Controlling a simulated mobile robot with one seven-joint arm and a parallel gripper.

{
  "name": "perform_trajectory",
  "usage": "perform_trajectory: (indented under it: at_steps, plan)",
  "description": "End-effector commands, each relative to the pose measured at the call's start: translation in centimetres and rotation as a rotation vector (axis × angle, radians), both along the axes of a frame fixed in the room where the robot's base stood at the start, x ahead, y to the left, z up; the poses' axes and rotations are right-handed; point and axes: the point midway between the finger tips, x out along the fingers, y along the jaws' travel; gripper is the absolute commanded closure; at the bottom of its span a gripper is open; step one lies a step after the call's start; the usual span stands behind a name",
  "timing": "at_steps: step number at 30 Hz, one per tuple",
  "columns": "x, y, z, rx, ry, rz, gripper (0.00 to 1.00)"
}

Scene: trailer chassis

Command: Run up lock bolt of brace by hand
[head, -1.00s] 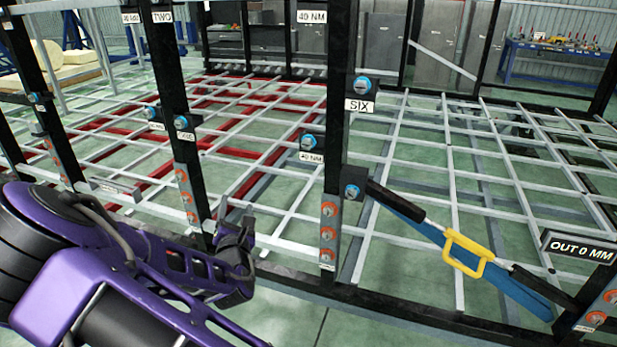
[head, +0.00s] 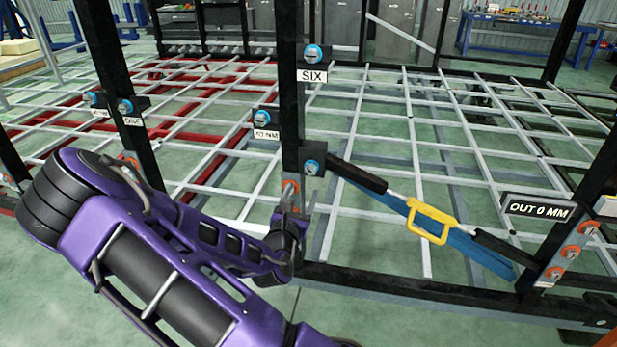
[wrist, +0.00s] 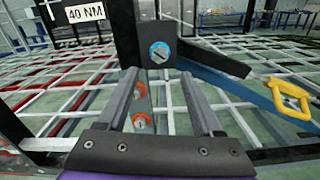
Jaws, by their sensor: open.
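The brace (head: 440,228) is a slanted bar with black sleeves, a blue strip and a yellow handle, running from the middle post down to the right post. At its upper left end a blue-headed bolt (head: 312,167) sits in a dark block on the middle post. In the wrist view this bolt (wrist: 159,52) is straight ahead, just beyond and between the fingertips. My gripper (head: 303,195) is below and in front of it, apart from it. In the wrist view my gripper (wrist: 158,80) is open and empty. The yellow handle (wrist: 290,97) is at the right there.
A sign (head: 548,209) reads OUT 0 MM near the brace's lower end. Orange-ringed fittings (head: 571,252) line the right post. Other blue bolts (head: 313,53) sit on the posts, one above a SIX label. A grid of pale bars fills the floor behind; open green floor lies in front.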

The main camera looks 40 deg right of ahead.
Motion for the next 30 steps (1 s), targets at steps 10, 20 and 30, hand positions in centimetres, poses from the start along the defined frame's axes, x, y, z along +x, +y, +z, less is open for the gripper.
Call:
perform_trajectory:
  at_steps: [10, 20, 30]
  plan:
    - [4.4, -5.2, 0.0, 0.001, -0.002, 0.000, 0.32]
    - [5.7, -6.7, 0.0, 0.001, 0.001, 0.001, 0.32]
    - [5.7, -6.6, 0.0, 0.000, 0.000, 0.001, 0.59]
